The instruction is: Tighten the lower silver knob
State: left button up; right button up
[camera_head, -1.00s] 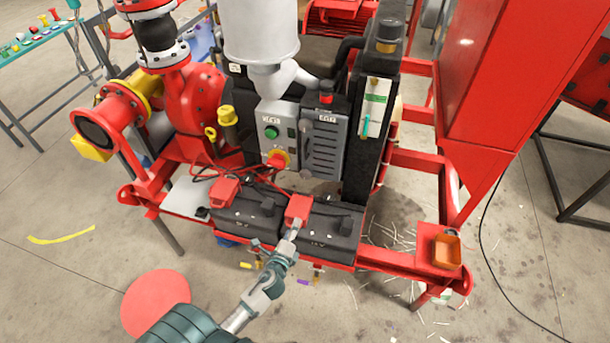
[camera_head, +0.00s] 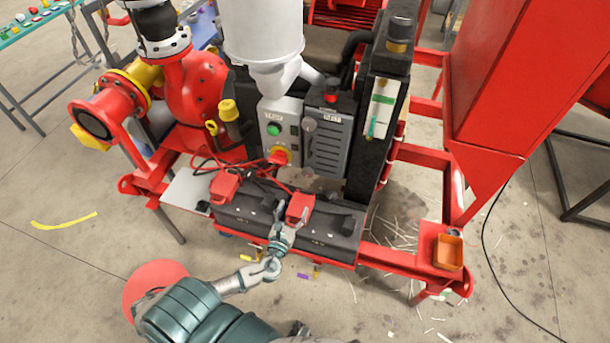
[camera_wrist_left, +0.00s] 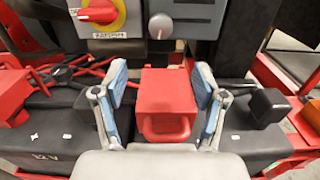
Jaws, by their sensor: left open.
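A round silver-grey knob (camera_head: 309,124) sits on the grey control panel in the head view. My left gripper (camera_head: 287,226) is open and empty, in front of the right red terminal cover (camera_head: 300,206) on the black battery. In the left wrist view its blue-padded fingers (camera_wrist_left: 160,82) stand apart, either side of that red cover (camera_wrist_left: 167,100), with the knob beyond. I cannot tell whether they touch it.
A red-and-yellow rotary switch (camera_head: 279,156) and a green button (camera_head: 273,129) are left of the knob. Red cables (camera_head: 245,170) loop over the batteries. A black column (camera_head: 378,130) stands to the right.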

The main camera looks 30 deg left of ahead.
aim_at(307, 175)
pick_arm(q)
jog(key=x, duration=1.4)
jog(key=shift+a+f, duration=0.1)
jog(key=shift+w, duration=0.4)
jog(key=shift+d, duration=0.25)
